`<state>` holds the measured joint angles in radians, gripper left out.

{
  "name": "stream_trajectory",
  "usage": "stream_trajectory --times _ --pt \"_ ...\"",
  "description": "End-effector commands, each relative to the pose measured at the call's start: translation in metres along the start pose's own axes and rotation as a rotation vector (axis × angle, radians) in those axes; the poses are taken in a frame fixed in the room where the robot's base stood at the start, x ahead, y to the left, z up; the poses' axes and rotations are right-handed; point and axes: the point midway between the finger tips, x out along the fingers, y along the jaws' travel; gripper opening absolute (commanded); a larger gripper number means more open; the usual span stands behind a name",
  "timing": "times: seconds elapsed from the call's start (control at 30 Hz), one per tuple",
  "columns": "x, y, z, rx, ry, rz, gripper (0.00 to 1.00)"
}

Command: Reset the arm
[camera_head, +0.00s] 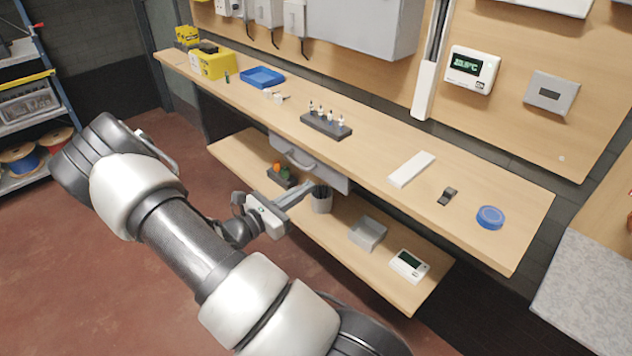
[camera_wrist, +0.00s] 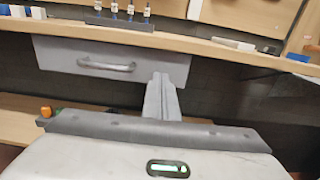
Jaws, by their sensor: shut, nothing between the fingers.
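My arm reaches across the lower middle of the head view, with my gripper (camera_head: 308,188) extended toward the bench. The gripper is shut and empty, its fingers together. In the wrist view the shut fingers (camera_wrist: 161,98) point at the grey drawer (camera_wrist: 110,62) under the bench top. The drawer, with its bar handle, also shows in the head view (camera_head: 325,174). It looks closed. The fingers appear below and right of the handle; I cannot tell how far apart they are from the drawer front.
The wooden bench top (camera_head: 365,152) bears a dark rack (camera_head: 326,125) of small bottles, a blue tray (camera_head: 262,77) and a blue tape roll (camera_head: 490,217). Open floor lies left.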

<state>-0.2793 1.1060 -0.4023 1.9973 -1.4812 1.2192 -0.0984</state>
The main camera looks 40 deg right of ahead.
Motion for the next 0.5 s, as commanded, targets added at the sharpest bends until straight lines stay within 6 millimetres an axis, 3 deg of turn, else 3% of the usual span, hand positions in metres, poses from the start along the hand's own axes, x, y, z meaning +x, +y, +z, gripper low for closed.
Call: stream_trajectory --times 0.2,0.5 --pt "-0.048 0.0 0.001 0.0 -0.001 0.002 0.0" --pt "-0.076 0.0 0.0 -0.001 -0.001 -0.001 0.0"
